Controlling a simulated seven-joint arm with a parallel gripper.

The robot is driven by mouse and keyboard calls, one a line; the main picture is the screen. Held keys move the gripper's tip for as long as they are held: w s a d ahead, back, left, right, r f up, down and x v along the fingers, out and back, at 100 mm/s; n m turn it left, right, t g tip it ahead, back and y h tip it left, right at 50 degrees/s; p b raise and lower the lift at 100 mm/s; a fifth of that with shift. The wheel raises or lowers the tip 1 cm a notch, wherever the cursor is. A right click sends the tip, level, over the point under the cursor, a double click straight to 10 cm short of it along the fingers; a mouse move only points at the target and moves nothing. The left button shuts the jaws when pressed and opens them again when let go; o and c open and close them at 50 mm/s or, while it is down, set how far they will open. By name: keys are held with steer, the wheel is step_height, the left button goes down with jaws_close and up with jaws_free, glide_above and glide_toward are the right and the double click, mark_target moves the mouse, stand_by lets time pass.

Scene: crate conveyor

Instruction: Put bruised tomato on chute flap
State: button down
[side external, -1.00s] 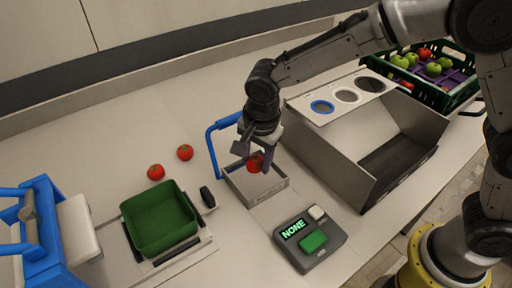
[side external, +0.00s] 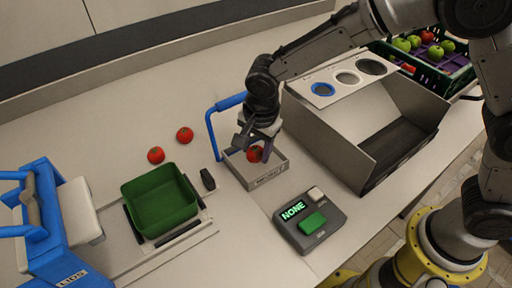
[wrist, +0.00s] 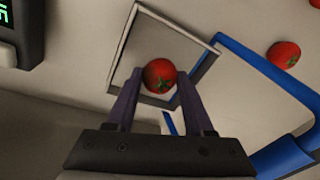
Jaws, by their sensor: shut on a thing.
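My gripper (side external: 262,150) is shut on a red tomato (side external: 255,154). The tomato also shows between the fingertips in the wrist view (wrist: 160,76). Gripper and tomato are over a small grey open-topped box (side external: 267,181) with a blue bar handle beside it. The box walls frame the tomato in the wrist view (wrist: 128,62). I cannot tell whether the tomato touches the box floor. No bruise can be made out. Two other red tomatoes, one nearer (side external: 156,155) and one farther (side external: 185,135), lie loose on the counter. No part is clearly marked as a chute flap.
A green tray (side external: 160,205) stands at left, near a blue lid device (side external: 62,240). A control box (side external: 310,222) reading "NONE" is in front. A large grey bin with a holed panel (side external: 347,78) stands right; a crate (side external: 455,80) of produce is behind it.

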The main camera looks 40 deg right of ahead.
steer(key=shift+c, duration=1)
jaws_free()
steer(key=shift+r, duration=3.5)
